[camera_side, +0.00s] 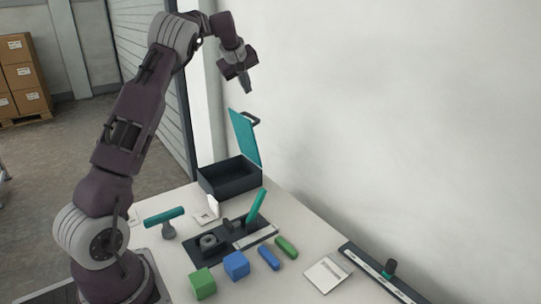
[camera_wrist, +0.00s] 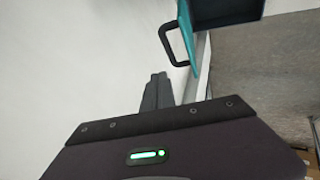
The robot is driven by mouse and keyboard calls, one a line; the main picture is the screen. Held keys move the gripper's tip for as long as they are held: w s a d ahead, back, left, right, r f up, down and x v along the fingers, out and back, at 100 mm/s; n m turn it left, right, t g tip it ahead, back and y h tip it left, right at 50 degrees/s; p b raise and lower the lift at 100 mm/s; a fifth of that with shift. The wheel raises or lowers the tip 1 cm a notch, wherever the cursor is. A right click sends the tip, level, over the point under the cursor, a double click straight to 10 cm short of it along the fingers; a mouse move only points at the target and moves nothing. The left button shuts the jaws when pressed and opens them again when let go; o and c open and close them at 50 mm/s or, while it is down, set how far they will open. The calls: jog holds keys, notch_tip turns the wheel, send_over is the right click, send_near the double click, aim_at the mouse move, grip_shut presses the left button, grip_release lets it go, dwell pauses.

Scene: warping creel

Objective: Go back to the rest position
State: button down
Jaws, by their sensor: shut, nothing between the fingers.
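My gripper (camera_side: 248,88) is raised high above the back of the table, near the wall, in the side view. It points down and is well clear of everything on the table. In the wrist view its two fingers (camera_wrist: 158,90) are together with nothing between them. Below it stands a dark box (camera_side: 230,178) with its teal lid (camera_side: 244,138) open and upright. In the wrist view the lid's dark handle (camera_wrist: 176,45) and part of the box (camera_wrist: 228,12) show at the top.
On the white table (camera_side: 180,259) are a green block (camera_side: 202,283), a blue block (camera_side: 236,265), a teal T-shaped tool (camera_side: 164,217) and a dark fixture plate (camera_side: 215,253) with a teal lever (camera_side: 257,206). A dark rail (camera_side: 376,272) lies at the right. The air around my gripper is free.

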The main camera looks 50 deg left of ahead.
jog(key=s+d+r+m+h, duration=0.15)
jog(key=s+d, duration=0.25)
jog(key=d, duration=0.5)
jog(key=s+d+r+m+h, duration=0.1)
jog(key=s+d+r+m, duration=0.25)
jog(key=d, duration=0.55)
jog(key=s+d+r+m+h, duration=0.2)
jog(key=s+d, duration=0.3)
jog(key=d, duration=0.4)
jog(key=s+d+f+m, duration=0.4)
jog(key=s+d, duration=0.3)
jog(key=s, duration=0.4)
jog(key=s+d+f+m, duration=0.5)
jog(key=s+d, duration=0.2)
jog(key=s, duration=0.4)
jog(key=shift+s+m, duration=0.25)
jog(key=shift+m, duration=0.15)
